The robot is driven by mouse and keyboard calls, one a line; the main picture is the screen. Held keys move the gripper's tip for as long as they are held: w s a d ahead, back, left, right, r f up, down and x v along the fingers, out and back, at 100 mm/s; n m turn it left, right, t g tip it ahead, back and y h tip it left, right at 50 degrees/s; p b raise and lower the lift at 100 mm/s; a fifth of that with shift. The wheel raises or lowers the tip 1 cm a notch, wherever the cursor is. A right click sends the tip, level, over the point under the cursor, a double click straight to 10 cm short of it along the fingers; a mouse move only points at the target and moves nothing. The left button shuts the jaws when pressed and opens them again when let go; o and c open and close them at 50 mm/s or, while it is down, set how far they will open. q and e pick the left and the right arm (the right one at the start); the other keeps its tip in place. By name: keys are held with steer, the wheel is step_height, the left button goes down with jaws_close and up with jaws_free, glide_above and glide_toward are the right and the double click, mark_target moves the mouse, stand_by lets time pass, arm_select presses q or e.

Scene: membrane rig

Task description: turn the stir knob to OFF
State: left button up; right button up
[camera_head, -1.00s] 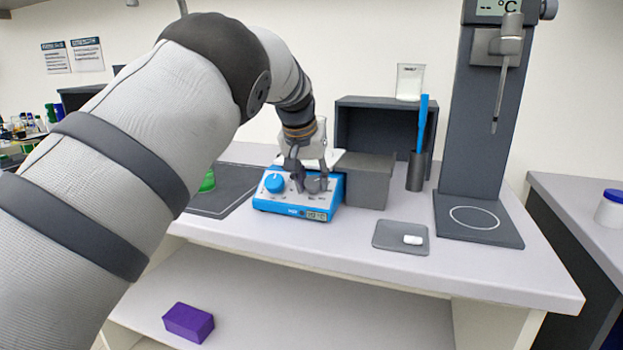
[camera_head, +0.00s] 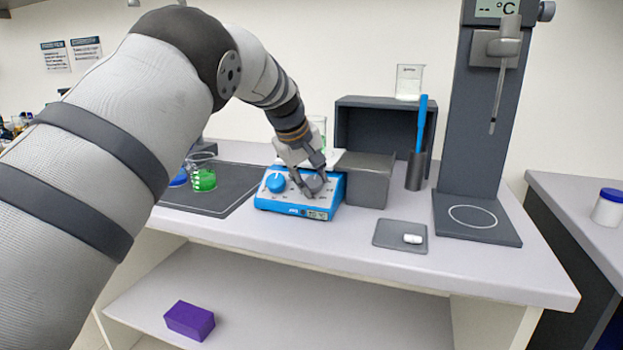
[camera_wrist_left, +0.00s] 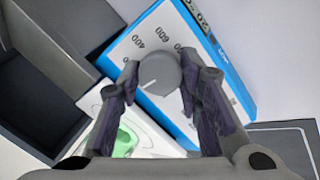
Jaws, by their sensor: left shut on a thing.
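The stirrer hot plate is a blue and white box (camera_head: 290,209) on the bench, with a blue knob (camera_head: 276,182) on the left of its front and a grey knob (camera_head: 316,183) on the right. My left gripper (camera_head: 309,188) comes down on the grey knob at a tilt. In the left wrist view the fingers (camera_wrist_left: 160,82) are shut on the sides of the grey knob (camera_wrist_left: 161,70). Its white pointer line aims to the lower left, and the marks 400 and 600 show beside it. My right gripper is in no view.
A beaker of green liquid (camera_head: 203,178) stands on the dark mat (camera_head: 226,199) at left. A grey box (camera_head: 366,181) stands close to the plate's right. A small pad (camera_head: 384,240) with a white stir bar (camera_head: 412,239) lies in front right.

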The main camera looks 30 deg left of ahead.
arm_select(q)
steer(key=shift+f+n, duration=0.1)
steer(key=shift+n, duration=0.6)
steer(key=o, duration=1.2)
steer(key=shift+c, duration=0.2)
steer(key=v, duration=1.2)
steer(key=shift+s, duration=0.15)
steer(key=shift+a, duration=0.1)
